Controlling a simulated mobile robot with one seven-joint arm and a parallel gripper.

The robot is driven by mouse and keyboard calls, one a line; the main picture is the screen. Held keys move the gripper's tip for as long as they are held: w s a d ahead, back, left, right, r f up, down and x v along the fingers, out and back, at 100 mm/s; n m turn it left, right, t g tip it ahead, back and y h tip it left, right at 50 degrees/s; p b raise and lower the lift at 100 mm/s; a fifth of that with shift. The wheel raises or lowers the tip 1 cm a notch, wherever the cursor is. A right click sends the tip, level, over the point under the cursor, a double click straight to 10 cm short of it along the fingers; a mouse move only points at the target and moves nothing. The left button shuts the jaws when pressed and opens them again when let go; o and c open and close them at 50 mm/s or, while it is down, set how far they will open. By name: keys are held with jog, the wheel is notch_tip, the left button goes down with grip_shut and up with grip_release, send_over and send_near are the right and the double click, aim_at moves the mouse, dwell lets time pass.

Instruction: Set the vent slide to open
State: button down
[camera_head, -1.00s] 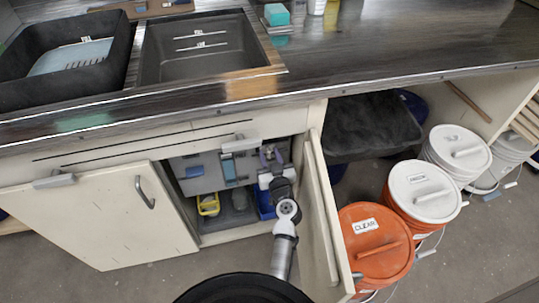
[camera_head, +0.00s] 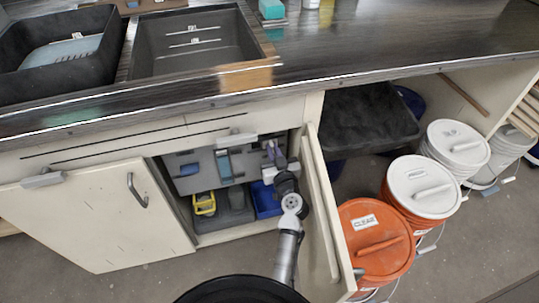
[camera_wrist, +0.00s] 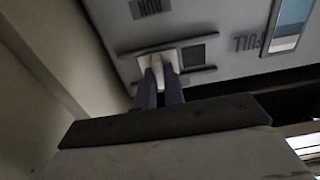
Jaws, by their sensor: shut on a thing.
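The vent slide (camera_wrist: 157,68) is a pale tab between two rails on the grey panel (camera_wrist: 225,20), in the wrist view. A dark square opening (camera_wrist: 193,55) shows uncovered beside it, on its right in that view. My gripper (camera_wrist: 160,84) has its purple-grey fingers closed on the slide's tab. In the head view my gripper (camera_head: 274,153) reaches into the open cabinet to the right end of the panel (camera_head: 195,170). The slide itself is hidden or too small to tell there.
The open right cabinet door (camera_head: 322,215) stands close beside my arm. The open left door (camera_head: 105,215) is clear of it. A yellow item (camera_head: 204,203) and a blue bin (camera_head: 267,200) sit below the panel. An orange bucket (camera_head: 385,265) stands right of the door.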

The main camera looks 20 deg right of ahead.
jog(key=c, duration=1.5)
grip_release()
jog(key=shift+d+r, duration=0.1)
jog(key=shift+d, duration=0.15)
jog(key=shift+a, duration=0.15)
